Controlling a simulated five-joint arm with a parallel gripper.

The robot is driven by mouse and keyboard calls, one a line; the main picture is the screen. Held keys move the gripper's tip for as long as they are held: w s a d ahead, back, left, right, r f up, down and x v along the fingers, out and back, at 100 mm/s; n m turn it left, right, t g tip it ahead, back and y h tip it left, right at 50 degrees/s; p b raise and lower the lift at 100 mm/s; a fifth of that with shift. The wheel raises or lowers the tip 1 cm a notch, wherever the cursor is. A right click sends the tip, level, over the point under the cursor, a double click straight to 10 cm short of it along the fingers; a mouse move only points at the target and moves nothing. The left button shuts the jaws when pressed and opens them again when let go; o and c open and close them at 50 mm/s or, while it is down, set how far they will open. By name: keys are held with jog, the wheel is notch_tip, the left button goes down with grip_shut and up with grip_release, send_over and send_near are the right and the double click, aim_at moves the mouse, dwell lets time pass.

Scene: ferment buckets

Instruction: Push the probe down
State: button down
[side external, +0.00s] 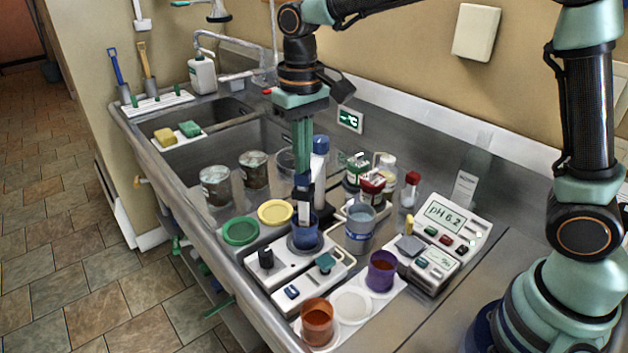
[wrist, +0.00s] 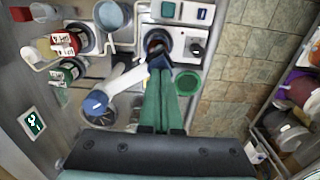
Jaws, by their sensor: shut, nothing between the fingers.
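My gripper (side external: 304,178) points straight down in the side view, its long green fingers together with dark blue tips. It is above a blue cup (side external: 305,238) on a white base unit. A slim dark-and-pale upright piece, apparently the probe (side external: 305,205), stands in the cup directly below the fingertips; whether they touch it I cannot tell. In the wrist view the shut fingertips (wrist: 160,63) cover part of the cup's dark opening (wrist: 157,42), and the probe is mostly hidden. A white post with a blue cap (side external: 320,145) stands close beside the fingers; the cap also shows in the wrist view (wrist: 95,102).
A pH meter (side external: 445,218) reads 6.2. A clear beaker (side external: 360,230), a purple cup (side external: 381,270) and an orange cup (side external: 317,322) stand nearby. Green (side external: 240,231) and yellow (side external: 275,212) lids lie left of the base. A sink (side external: 200,125) lies behind.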

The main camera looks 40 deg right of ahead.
jog(key=shift+r, duration=2.45)
